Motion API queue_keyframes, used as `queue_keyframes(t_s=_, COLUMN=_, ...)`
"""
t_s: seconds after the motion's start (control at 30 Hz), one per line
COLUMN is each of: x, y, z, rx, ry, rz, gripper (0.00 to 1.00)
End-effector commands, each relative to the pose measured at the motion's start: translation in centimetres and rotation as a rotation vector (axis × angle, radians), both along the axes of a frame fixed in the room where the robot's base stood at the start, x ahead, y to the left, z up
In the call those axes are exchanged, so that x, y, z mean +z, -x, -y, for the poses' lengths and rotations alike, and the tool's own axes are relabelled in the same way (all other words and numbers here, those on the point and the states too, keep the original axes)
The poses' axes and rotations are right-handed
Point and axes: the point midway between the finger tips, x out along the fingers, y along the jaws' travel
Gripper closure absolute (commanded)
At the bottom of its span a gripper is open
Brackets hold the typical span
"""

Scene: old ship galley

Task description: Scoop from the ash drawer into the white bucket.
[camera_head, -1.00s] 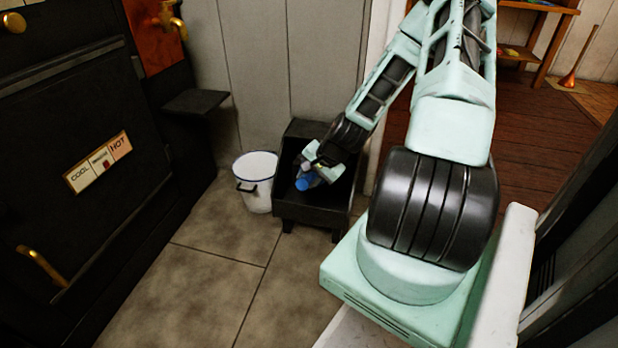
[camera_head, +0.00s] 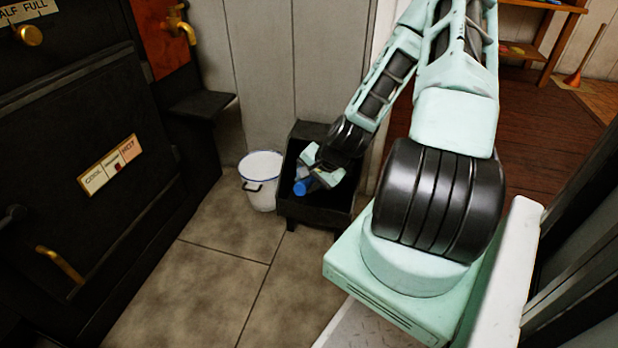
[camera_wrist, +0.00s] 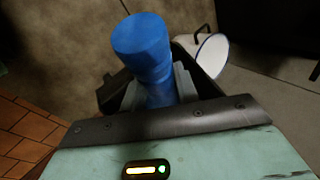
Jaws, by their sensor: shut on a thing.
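My gripper (camera_head: 322,172) is shut on a blue rounded handle (camera_head: 301,187), which sticks out from between the fingers; the handle fills the middle of the wrist view (camera_wrist: 146,55). What the handle belongs to is hidden. The gripper is over the mouth of a black open box (camera_head: 308,209) on short legs. I cannot tell whether this box is the ash drawer, and its contents are too dark to see. The white bucket (camera_head: 262,200), with a blue rim, stands upright on the floor just left of the box; it also shows in the wrist view (camera_wrist: 213,54).
A large black stove (camera_head: 60,200) with brass handles fills the left side. A small dark shelf (camera_head: 203,104) juts from it above and left of the bucket. A panelled wall (camera_head: 265,75) stands close behind bucket and box. The tiled floor (camera_head: 235,280) in front is clear.

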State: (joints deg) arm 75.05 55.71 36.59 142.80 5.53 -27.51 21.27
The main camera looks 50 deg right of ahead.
Motion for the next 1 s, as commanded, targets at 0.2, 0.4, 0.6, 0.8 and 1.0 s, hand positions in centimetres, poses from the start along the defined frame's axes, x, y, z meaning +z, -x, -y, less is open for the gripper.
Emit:
queue_keyframes(t_s=0.2, x=1.1, y=0.4, z=-1.1, rx=0.001, ry=0.000, rz=0.000, gripper=0.97)
queue_keyframes(t_s=0.4, x=1.9, y=0.7, z=-1.8, rx=0.001, ry=-0.002, rz=0.000, gripper=0.97)
queue_keyframes(t_s=0.6, x=2.4, y=1.0, z=-2.4, rx=0.001, ry=-0.002, rz=0.000, gripper=0.97)
queue_keyframes(t_s=0.8, x=2.9, y=1.2, z=-3.0, rx=0.001, ry=-0.001, rz=0.000, gripper=0.97)
queue_keyframes(t_s=1.0, x=3.1, y=1.4, z=-3.4, rx=0.001, ry=0.000, rz=0.001, gripper=0.97)
